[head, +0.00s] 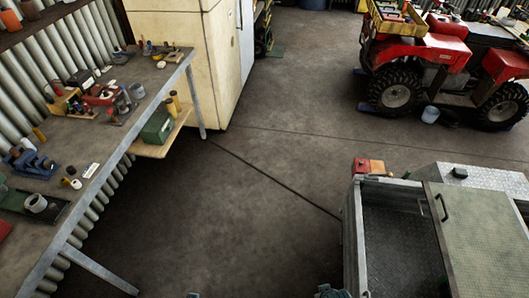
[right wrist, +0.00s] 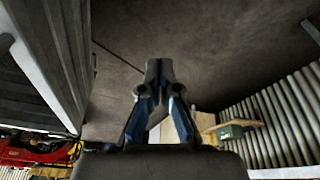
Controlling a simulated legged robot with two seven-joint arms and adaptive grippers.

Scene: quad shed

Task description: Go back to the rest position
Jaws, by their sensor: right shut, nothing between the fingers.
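My right gripper (right wrist: 159,72) shows in the middle of the right wrist view. Its fingers are together at the tips and nothing is between them. Bare floor lies behind the fingertips, and they touch nothing. In the head view only small dark parts show at the bottom edge, which may be parts of my arms. My left gripper cannot be made out.
A workbench (head: 112,168) with tools and cans runs along the left wall. A cream cabinet (head: 178,50) stands behind it. A metal trailer (head: 355,240) with a lid stands at right. A red quad (head: 430,55) is at back right. The concrete floor between is clear.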

